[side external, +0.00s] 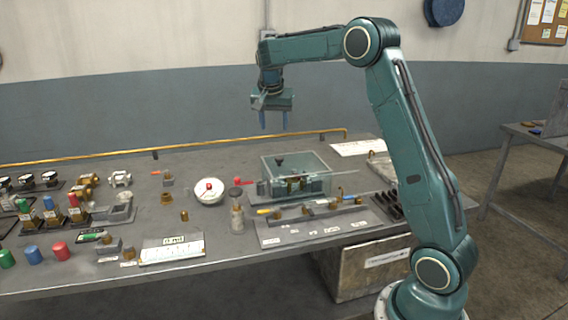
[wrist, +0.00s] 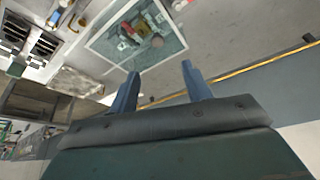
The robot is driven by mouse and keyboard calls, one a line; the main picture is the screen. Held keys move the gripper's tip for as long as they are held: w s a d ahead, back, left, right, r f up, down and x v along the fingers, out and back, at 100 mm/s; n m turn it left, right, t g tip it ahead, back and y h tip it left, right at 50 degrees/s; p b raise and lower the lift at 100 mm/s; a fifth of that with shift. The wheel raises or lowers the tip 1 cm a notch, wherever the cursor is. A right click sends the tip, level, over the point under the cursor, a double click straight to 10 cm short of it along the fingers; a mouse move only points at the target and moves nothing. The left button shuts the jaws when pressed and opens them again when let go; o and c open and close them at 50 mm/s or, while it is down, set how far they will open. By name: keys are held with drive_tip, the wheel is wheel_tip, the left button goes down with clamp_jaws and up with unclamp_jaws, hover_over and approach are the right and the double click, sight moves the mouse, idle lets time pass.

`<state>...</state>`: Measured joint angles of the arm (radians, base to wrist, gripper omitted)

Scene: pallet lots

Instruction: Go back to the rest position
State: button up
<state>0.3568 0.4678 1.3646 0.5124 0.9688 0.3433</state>
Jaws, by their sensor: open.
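My gripper (side external: 273,120) is raised well above the back of the grey workbench (side external: 150,228) in the side view, with its two blue fingers pointing down. The fingers are apart and nothing is between them. In the wrist view the gripper (wrist: 160,85) also shows open and empty, with bench and floor beyond it. My arm is bent at the elbow, and the gripper touches nothing.
A clear box (side external: 295,174) stands on the bench below and right of my gripper. A white dish (side external: 209,191) and several small parts lie to the left. A yellow rail (side external: 200,147) runs along the back edge. The air around the gripper is free.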

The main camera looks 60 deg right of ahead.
drive_tip(key=s+a+r+n+t+y, duration=0.1)
drive_tip(key=s+a+r+n, duration=0.2)
drive_tip(key=s+a, duration=0.4)
drive_tip(key=s+a+r+n+t, duration=0.1)
drive_tip(key=s+a+r+n, duration=0.25)
drive_tip(key=s+a, duration=0.4)
drive_tip(key=s+a+f+n+t+y, duration=0.1)
drive_tip(key=s+a+f+n, duration=0.2)
drive_tip(key=s+a, duration=0.3)
drive_tip(key=s+a+f+n+y, duration=0.2)
drive_tip(key=s+a, duration=0.4)
drive_tip(key=s, duration=0.4)
drive_tip(key=shift+a+f+n+t, duration=0.3)
drive_tip(key=shift+f+n+t, duration=0.15)
drive_tip(key=shift+n, duration=0.5)
drive_tip(key=shift+w, duration=0.1)
